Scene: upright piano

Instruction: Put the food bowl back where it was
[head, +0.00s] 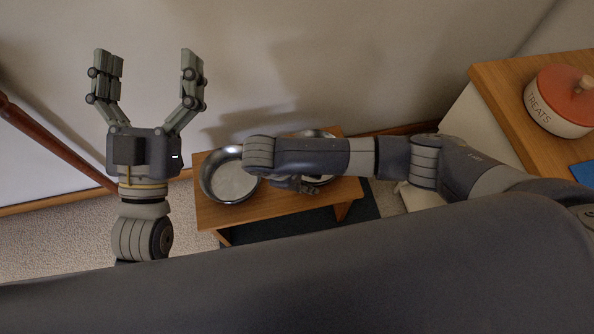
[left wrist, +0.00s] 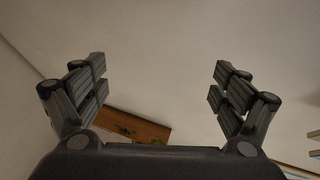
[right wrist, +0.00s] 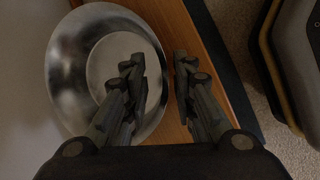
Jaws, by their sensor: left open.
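Two steel bowls stand on a low wooden stand (head: 300,208). The left bowl (head: 229,178) is in plain view and empty. The right bowl (head: 318,133) is mostly hidden by my right arm; I cannot tell which is the food bowl. My left gripper (head: 145,58) is open and empty, raised left of the stand, with its fingers also in the left wrist view (left wrist: 158,85). My right gripper (right wrist: 162,70) has its fingers close together on either side of the rim of a bowl (right wrist: 72,75). Whether they grip the rim is unclear.
A treats jar (head: 560,103) with an orange lid stands on a wooden cabinet (head: 500,82) at the right. A dark mat (head: 285,228) lies under the stand. The wall is close behind. A reddish-brown wooden leg (head: 55,142) slants at the left.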

